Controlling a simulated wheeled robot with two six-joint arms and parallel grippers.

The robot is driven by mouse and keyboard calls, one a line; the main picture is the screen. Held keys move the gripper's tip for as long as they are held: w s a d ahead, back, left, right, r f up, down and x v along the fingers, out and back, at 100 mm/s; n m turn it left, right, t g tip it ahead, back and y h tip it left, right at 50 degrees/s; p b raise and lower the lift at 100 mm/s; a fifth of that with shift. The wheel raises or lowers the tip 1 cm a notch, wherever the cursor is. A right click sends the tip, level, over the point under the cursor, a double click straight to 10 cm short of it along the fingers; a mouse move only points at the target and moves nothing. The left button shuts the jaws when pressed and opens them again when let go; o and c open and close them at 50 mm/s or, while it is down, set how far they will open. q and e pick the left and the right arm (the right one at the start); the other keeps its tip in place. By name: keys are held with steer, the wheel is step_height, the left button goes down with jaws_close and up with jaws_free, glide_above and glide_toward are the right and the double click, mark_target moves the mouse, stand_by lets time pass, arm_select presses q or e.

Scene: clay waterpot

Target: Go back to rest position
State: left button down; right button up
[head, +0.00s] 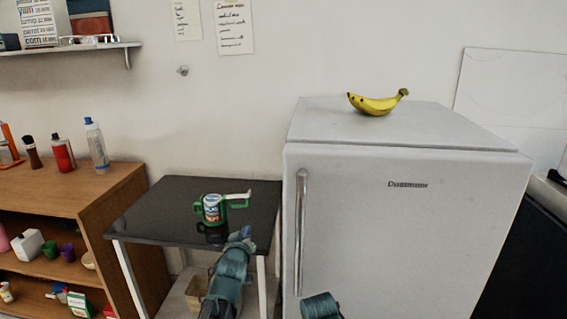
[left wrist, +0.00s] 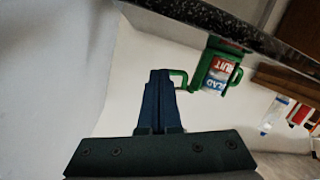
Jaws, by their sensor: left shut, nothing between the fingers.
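The waterpot (head: 211,209) is a small green pot with a white and blue label and a pale spout pointing right. It stands upright on the black-topped table (head: 150,212). My left gripper (head: 246,232) is shut and empty, in front of the pot and slightly to its right. In the left wrist view the blue fingers (left wrist: 160,75) are closed together, and the pot (left wrist: 216,72) shows just to their right. Its green handle loop is close to the fingertips; I cannot tell whether they touch.
A white fridge (head: 400,230) stands right of the table, with bananas (head: 378,104) on top. A wooden shelf unit (head: 80,190) with bottles and small items stands at the left. A wall shelf (head: 70,48) is above. A teal part of my arm shows at the bottom.

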arm_select(q)
steer(key=s+d+m+g+p, duration=0.3)
steer(key=s+g+p, duration=0.2)
steer(key=s, duration=0.5)
steer(key=s+d+r+m+g+p, duration=0.1)
steer(key=s+d+m+g+p, duration=0.2)
steer(key=s, duration=0.7)
steer(key=s+d+m+g+p, duration=0.2)
steer(key=s+d+g+p, duration=0.3)
steer(key=s+g+p, duration=0.3)
steer(key=s, duration=0.3)
steer(key=shift+d+r+m+y, duration=0.2)
steer(key=shift+d+m+y, duration=0.1)
steer(key=shift+m, duration=0.1)
arm_select(e)
step_height(320, 180, up, 19)
steer(key=shift+f, duration=0.15)
